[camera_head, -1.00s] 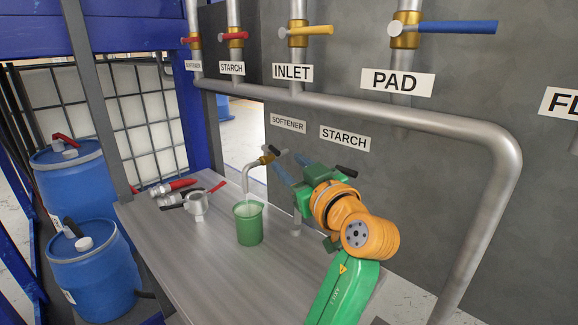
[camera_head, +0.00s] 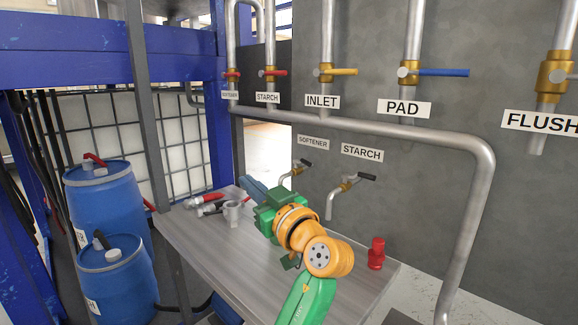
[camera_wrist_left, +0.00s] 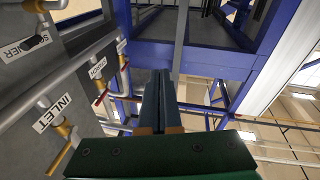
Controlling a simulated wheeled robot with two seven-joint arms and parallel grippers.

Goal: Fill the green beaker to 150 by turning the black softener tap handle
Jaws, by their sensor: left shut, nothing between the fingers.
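The softener tap (camera_head: 297,169) sits on the grey wall under its SOFTENER label, with its black handle (camera_head: 306,162) pointing right. Its spout bends down behind my arm. The green beaker is not visible; my left gripper and wrist cover the table area under the spout. My left gripper (camera_head: 247,184) is shut and empty, in front of the softener tap and to its left, apart from the handle. In the left wrist view its blue fingers (camera_wrist_left: 160,80) are pressed together with nothing between them. The water level cannot be seen. My right gripper is not in view.
The starch tap (camera_head: 348,185) with a black handle is right of the softener tap. A grey jug (camera_head: 233,213) and red-ended fittings (camera_head: 205,200) lie at the table's left. A red object (camera_head: 376,254) stands at its right. Blue drums (camera_head: 108,207) stand left of the table.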

